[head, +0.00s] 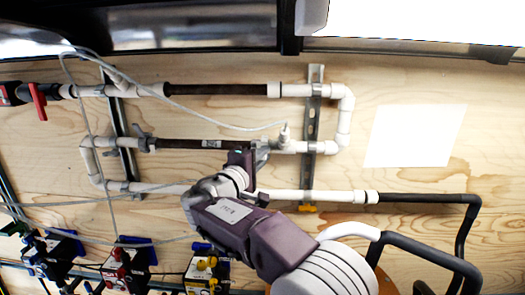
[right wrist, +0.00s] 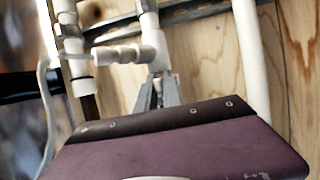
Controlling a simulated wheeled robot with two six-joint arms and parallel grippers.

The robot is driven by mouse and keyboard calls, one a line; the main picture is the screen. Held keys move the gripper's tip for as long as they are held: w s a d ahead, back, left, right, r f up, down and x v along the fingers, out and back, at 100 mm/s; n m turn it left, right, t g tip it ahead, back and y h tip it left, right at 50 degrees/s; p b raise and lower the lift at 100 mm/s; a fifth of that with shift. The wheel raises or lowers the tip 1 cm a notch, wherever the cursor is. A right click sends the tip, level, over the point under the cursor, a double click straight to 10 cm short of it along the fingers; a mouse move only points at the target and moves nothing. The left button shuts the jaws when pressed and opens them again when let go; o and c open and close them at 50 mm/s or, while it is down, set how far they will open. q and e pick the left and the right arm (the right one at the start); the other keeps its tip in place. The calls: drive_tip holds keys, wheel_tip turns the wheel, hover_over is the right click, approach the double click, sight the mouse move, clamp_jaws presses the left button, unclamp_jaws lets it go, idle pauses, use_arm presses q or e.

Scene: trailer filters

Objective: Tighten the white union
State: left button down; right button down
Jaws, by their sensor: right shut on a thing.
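My right gripper (head: 262,152) is at the right end of the middle pipe run, where the dark pipe (head: 190,143) meets white fittings. It is shut on the white union, which is mostly hidden by the fingers and my wrist. In the right wrist view the grey fingers (right wrist: 158,93) come together at the white fittings (right wrist: 152,50). A white tee (head: 285,138) with a grey cable is just right of the fingers in the head view. My left gripper is not in view.
Pipes run along a wooden wall, clamped to metal rails (head: 316,110). A red-handled valve (head: 38,100) is at left. A white sheet (head: 414,135) is at right. Small pumps (head: 125,265) stand at lower left. Loose grey cables cross the left pipes.

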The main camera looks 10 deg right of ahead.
drive_tip(key=shift+r+n+g+y+p, duration=0.3)
drive_tip(key=shift+r+g+y+p, duration=0.25)
drive_tip(key=shift+p, duration=0.75)
drive_tip(key=shift+f, duration=0.1)
drive_tip(key=c, duration=1.5)
unclamp_jaws()
drive_tip(key=shift+s+a+f+b, duration=0.1)
drive_tip(key=shift+s+a+b, duration=0.2)
drive_tip(key=shift+b, duration=0.2)
drive_tip(key=b+v, duration=0.3)
drive_tip(key=v, duration=0.5)
drive_tip(key=shift+b, duration=0.3)
